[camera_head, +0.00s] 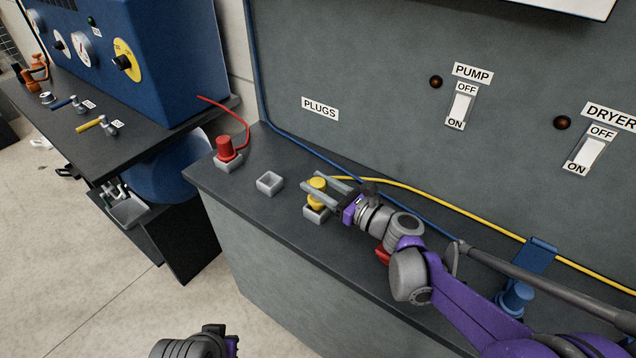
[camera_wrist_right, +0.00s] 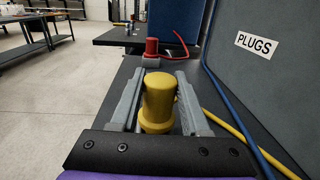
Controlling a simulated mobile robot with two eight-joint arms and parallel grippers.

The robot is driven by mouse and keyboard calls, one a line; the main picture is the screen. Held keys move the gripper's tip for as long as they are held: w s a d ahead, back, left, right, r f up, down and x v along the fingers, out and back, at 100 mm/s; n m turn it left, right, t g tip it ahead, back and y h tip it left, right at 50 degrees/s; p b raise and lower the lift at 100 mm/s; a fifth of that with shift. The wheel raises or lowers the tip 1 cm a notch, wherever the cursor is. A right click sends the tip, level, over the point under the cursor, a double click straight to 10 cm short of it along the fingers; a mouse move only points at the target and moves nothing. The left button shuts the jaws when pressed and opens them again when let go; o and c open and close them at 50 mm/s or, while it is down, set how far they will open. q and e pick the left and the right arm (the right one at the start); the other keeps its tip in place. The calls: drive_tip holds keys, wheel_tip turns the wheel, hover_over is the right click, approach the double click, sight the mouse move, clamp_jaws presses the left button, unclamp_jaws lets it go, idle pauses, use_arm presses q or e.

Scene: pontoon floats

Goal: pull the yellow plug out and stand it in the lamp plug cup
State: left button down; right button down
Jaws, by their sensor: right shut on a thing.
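The yellow plug (camera_head: 318,184) stands upright at a square grey cup (camera_head: 314,215) on the dark bench top; whether its foot is seated in the cup is partly hidden. A yellow cable runs from it to the right. My right gripper (camera_head: 322,188) is shut on the plug, one finger on each side. In the right wrist view the plug (camera_wrist_right: 158,98) is between the fingers. An empty square cup (camera_head: 269,183) stands to its left. No cup label tells which is the lamp plug cup. My left gripper's fingers are out of view.
A red plug (camera_head: 225,148) with a red cable stands in another cup (camera_head: 229,163) at the far left. A grey panel with a PLUGS sign (camera_head: 320,109) and switches rises behind. A blue plug (camera_head: 517,297) is at the right, by my right arm. The bench's left edge is near.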

drive_tip(key=shift+f+b, duration=0.75)
drive_tip(key=shift+f, duration=0.25)
drive_tip(key=shift+c, duration=1.5)
unclamp_jaws()
drive_tip(key=v, duration=1.1)
drive_tip(key=shift+b, duration=0.3)
drive_tip(key=shift+a, duration=0.1)
